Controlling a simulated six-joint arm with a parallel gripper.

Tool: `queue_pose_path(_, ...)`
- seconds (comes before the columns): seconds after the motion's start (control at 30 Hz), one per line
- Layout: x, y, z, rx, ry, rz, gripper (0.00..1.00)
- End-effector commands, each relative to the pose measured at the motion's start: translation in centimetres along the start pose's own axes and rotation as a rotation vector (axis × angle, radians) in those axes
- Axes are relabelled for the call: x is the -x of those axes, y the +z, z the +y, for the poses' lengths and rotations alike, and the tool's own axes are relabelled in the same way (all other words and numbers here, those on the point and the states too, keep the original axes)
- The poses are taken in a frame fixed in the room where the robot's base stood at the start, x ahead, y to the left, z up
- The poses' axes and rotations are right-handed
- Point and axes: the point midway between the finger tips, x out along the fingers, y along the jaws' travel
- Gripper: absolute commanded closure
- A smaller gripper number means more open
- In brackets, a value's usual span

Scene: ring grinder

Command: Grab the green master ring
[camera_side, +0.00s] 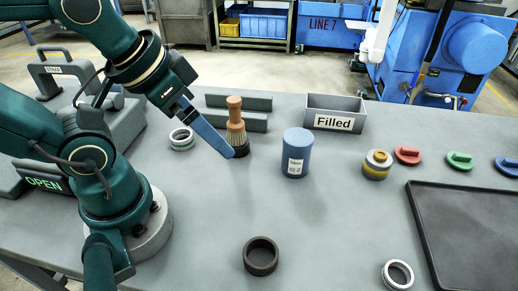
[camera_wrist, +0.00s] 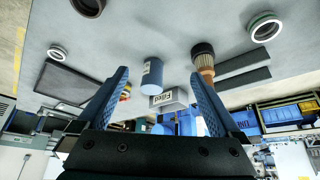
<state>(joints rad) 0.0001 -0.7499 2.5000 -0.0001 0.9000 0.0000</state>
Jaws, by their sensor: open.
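The green master ring (camera_side: 181,145) is a silver ring with a green band. It lies flat on the grey table in the side view, left of the brush and near my arm. In the wrist view the ring (camera_wrist: 250,30) is at the upper right, outside the space between my fingers. My gripper (camera_side: 233,155) has blue fingers pointing down to the right, its tips overlapping the brush's base in the side view. In the wrist view my gripper (camera_wrist: 159,73) has its fingers wide apart, with nothing held between them.
A wooden-handled brush (camera_side: 236,110) stands close to my fingertips, before two grey bars (camera_side: 238,101). A blue canister (camera_side: 296,157), a "Filled" bin (camera_side: 318,103), a dark ring (camera_side: 247,262), a plain silver ring (camera_side: 387,275) and a black tray (camera_side: 470,240) are also there.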

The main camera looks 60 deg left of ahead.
Motion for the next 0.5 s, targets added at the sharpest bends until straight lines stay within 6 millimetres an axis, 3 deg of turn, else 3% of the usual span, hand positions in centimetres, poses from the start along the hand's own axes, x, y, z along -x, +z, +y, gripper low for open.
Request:
queue_pose_path(0.23, 0.0, 0.4, -1.1, -0.038, -0.051, -0.017, 0.00)
queue_pose_path(0.5, -2.1, 2.4, -6.0, -0.278, -0.262, -0.272, 0.00)
